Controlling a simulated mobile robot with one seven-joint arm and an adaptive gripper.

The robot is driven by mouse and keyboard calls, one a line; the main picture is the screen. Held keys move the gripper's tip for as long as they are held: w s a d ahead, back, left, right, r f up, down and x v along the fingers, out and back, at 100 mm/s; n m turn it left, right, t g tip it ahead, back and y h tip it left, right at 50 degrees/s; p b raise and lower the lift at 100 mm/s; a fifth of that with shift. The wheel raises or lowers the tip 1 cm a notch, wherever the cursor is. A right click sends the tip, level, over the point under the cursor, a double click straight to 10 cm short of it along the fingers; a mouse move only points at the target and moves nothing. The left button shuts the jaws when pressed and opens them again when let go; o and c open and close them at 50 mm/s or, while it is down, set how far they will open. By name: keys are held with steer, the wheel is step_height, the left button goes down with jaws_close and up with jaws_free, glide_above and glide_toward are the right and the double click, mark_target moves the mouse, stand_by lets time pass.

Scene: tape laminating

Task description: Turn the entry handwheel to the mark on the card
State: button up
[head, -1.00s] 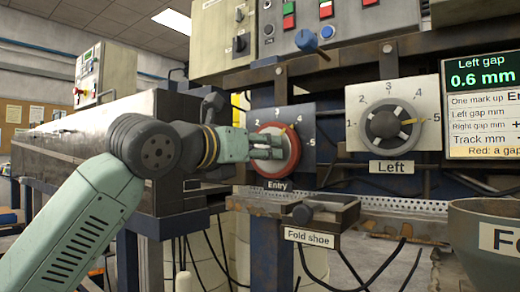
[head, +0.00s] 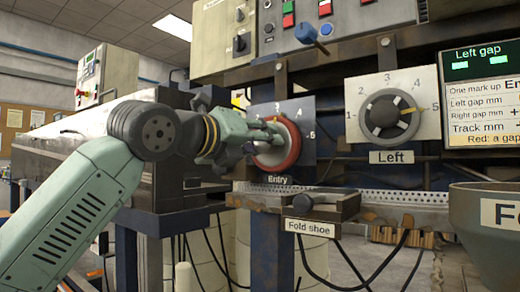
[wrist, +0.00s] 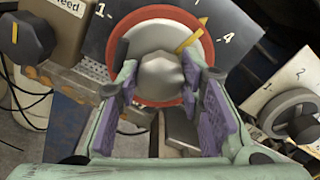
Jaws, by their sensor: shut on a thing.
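The entry handwheel (head: 293,146) has a red rim and a pale face, above the "Entry" label. In the wrist view the handwheel (wrist: 127,45) shows its grey hub between my fingers and a yellow pointer (wrist: 190,38). The pointer slants up and right, just left of a tick and left of the numeral 4. My gripper (head: 268,135) is shut on the hub; its purple pads lie on either side in the wrist view (wrist: 165,80). My fingers hide part of the wheel in the head view. The card text (head: 485,110) starts "One mark up" and is cut off at right.
The Left dial (head: 387,113) stands to the right, its yellow pointer near 5. The fold shoe knob (head: 313,205) and its bracket lie below the handwheel. A grey funnel (head: 490,235) is at lower right. Cables hang below.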

steer(key=shift+n+b, duration=0.5)
steer(key=shift+n, duration=0.7)
steer(key=o, duration=1.2)
steer(key=shift+a, duration=0.1)
steer(key=v, duration=1.2)
